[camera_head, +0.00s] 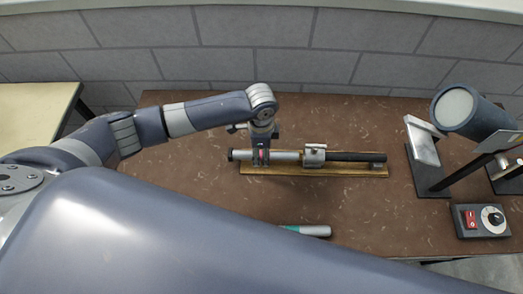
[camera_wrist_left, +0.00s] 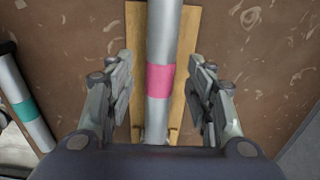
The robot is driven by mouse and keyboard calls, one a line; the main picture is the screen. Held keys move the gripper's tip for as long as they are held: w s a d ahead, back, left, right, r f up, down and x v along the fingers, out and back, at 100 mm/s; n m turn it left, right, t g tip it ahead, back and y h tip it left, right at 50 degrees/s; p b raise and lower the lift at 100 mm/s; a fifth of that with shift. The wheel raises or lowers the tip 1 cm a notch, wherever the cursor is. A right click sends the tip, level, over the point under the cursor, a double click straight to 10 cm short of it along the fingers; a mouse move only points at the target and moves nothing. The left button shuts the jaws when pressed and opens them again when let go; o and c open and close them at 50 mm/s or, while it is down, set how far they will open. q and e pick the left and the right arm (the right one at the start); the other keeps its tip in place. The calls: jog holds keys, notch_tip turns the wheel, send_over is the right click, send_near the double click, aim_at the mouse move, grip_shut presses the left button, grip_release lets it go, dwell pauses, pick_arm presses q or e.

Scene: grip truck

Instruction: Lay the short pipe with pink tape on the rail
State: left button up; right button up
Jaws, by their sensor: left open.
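The silver pipe with a pink tape band (camera_head: 284,155) lies lengthwise along the narrow wooden rail (camera_head: 280,171) at the table's middle. In the left wrist view the pink-taped pipe (camera_wrist_left: 160,78) runs lengthwise over the wooden rail (camera_wrist_left: 136,20), between my fingers. My left gripper (camera_head: 262,155) is over the left part of the pipe. Its two fingers (camera_wrist_left: 160,95) are spread, one on each side of the pink band, with gaps to the pipe. My right gripper is out of view.
A metal clamp block (camera_head: 314,154) and a dark rod (camera_head: 352,156) are on the rail's right part. A green-taped pipe (camera_head: 312,231) lies nearer me, partly hidden. A lamp-like cylinder (camera_head: 458,108) on a stand and a control box (camera_head: 480,221) are at right.

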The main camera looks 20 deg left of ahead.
aim_at(261, 153)
pick_arm(q)
notch_tip(261, 153, up, 11)
jog(key=shift+r, duration=0.15)
jog(key=shift+a, duration=0.1)
